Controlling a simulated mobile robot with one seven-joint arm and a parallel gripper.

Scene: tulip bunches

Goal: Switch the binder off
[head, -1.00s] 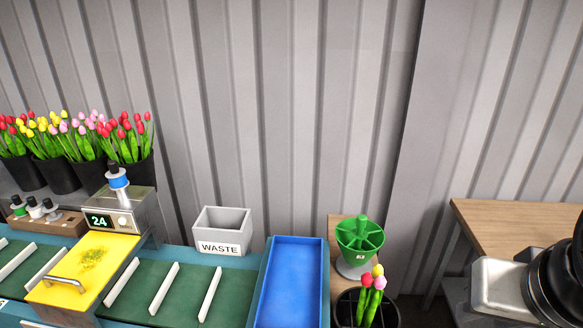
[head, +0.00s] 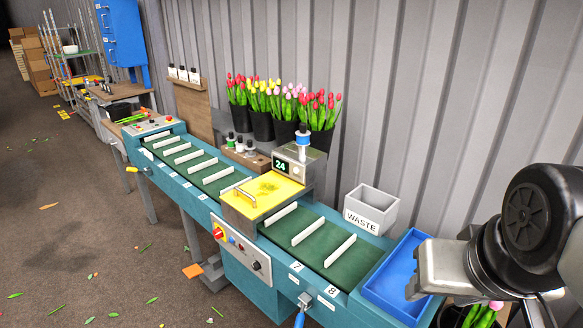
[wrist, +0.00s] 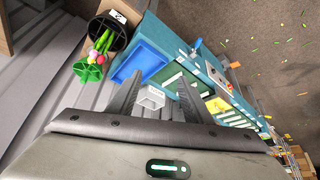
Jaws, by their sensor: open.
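The binder (head: 262,196) stands midway along the teal conveyor bench, with a yellow lid, a metal handle and a display reading 24. On the bench front below it is a red-and-yellow rotary switch (head: 218,232), with small buttons and a black knob (head: 257,266) to its right. The switch's exact setting is too small to read. In the wrist view my gripper (wrist: 160,82) is open and empty, its two dark fingers apart above the bench's blue tray end. The binder's yellow lid (wrist: 218,105) shows beyond the right finger. My gripper is well away from the switch.
A WASTE bin (head: 371,209) and a blue tray (head: 395,285) sit at the bench's right end, near my arm. Tulip buckets (head: 262,125) stand behind the binder. A blue-handled lever (head: 300,316) sticks out from the bench front. The floor at left is mostly open.

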